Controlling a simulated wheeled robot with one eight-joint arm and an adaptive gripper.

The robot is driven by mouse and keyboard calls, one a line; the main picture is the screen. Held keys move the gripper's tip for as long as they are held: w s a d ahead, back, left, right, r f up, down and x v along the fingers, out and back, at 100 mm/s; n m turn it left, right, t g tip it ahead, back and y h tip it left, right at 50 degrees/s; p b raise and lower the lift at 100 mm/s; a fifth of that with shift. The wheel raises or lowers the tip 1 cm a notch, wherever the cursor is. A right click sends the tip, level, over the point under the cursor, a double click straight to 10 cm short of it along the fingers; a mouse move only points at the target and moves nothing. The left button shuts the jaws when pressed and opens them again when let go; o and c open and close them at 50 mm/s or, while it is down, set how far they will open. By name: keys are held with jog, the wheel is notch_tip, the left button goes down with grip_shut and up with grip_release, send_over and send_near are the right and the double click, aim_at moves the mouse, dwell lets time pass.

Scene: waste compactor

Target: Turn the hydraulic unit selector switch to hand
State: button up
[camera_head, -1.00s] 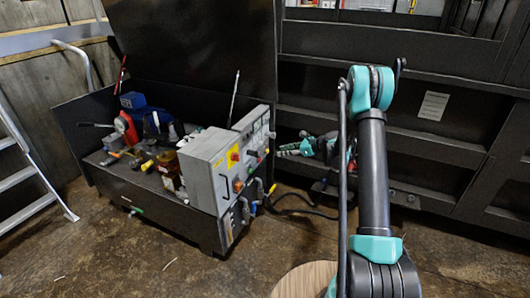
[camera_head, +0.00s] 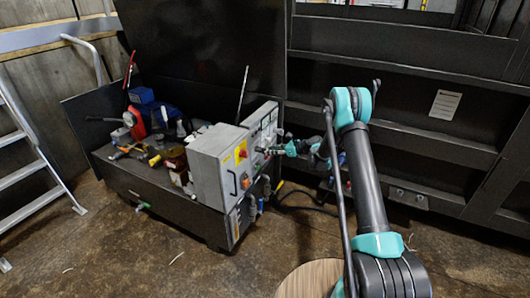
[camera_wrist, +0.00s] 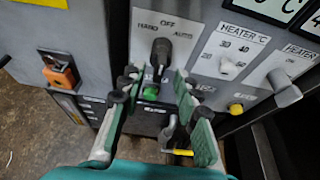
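The hydraulic unit selector switch (camera_wrist: 160,52) is a black knob on a grey panel, under a white plate (camera_wrist: 145,16) marked HAND, OFF and AUTO. The knob looks roughly upright, close to OFF. In the wrist view my gripper (camera_wrist: 156,80) is open, with its two green-padded fingers on either side of the knob's lower end. I cannot tell whether either finger touches it. A green button (camera_wrist: 151,92) shows between the fingers. In the head view my gripper (camera_head: 270,151) is close to the front of the grey control box (camera_head: 214,166), and the knob is hard to make out.
Heater knobs (camera_wrist: 285,88) sit right of the switch, and an orange-and-black switch (camera_wrist: 60,72) sits on the box face to the left. Pipes and valves (camera_head: 250,205) stand below the panel. A dark compactor wall (camera_head: 420,130) is behind my arm. The floor in front is mostly clear.

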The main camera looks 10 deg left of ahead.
aim_at(261, 150)
jog(key=shift+x, duration=2.2)
grip_shut()
